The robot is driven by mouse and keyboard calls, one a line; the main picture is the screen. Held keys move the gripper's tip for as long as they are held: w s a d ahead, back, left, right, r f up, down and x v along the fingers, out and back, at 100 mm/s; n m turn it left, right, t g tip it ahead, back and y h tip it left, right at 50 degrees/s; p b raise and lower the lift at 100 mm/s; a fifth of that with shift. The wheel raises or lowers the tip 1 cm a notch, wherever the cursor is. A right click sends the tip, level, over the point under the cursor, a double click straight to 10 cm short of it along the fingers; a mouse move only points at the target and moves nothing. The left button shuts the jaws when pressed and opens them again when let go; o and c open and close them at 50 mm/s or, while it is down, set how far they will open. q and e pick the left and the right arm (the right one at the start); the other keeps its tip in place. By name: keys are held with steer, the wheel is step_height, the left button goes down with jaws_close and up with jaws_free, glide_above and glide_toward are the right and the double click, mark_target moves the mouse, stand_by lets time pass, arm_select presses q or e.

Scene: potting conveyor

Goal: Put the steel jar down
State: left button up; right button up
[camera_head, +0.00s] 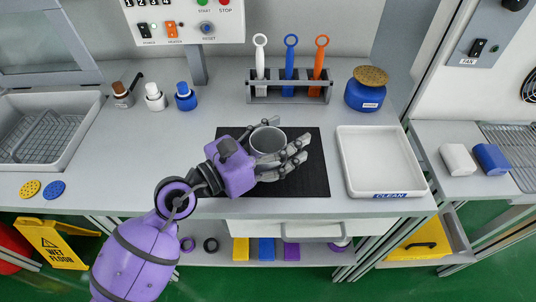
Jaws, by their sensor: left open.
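The steel jar (268,139) stands upright on the black mat (314,176) in the middle of the bench. Its open top faces up and it looks empty. My left gripper (289,160), at the end of the purple arm, is open around the jar's near side, with fingers to the left and right of it. The fingers hide the jar's lower part, so I cannot tell if they touch it. My right gripper is not in view.
A white tray (345,166) marked CLEAN lies right of the mat. A rack (259,100) with white, blue and orange tools stands behind. A blue jar (365,94) is at the back right. Small bottles (155,99) and a sink (86,103) are left. The bench left of the mat is clear.

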arm_select(q)
steer(key=shift+c, duration=0.5)
steer(key=c, duration=1.1)
steer(key=shift+c, duration=0.5)
steer(key=shift+c, duration=0.8)
